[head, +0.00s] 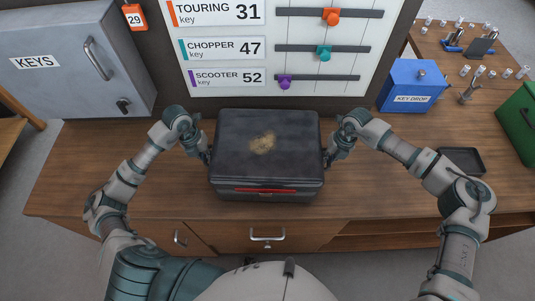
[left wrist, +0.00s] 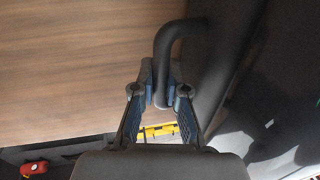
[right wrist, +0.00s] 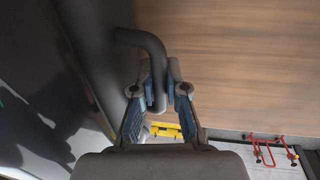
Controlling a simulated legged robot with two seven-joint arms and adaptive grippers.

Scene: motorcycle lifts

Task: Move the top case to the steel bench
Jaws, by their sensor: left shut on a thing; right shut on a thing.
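The dark top case (head: 240,165), with a red strip on its front and a tan worn patch on its lid, is level at the wooden counter (head: 80,180). I cannot tell whether it touches the wood. My left gripper (head: 206,156) is shut on the black side handle at the case's left, and this handle shows in the left wrist view (left wrist: 165,45). My right gripper (head: 329,158) is shut on the right side handle, which shows in the right wrist view (right wrist: 150,48). I cannot make out a steel bench.
A grey key cabinet (head: 60,55) stands at the back left and a white sign board (head: 230,80) behind the case. A blue key drop box (head: 410,88), a black tray (head: 462,160) and a green box (head: 518,120) stand to the right. The counter left of the case is clear.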

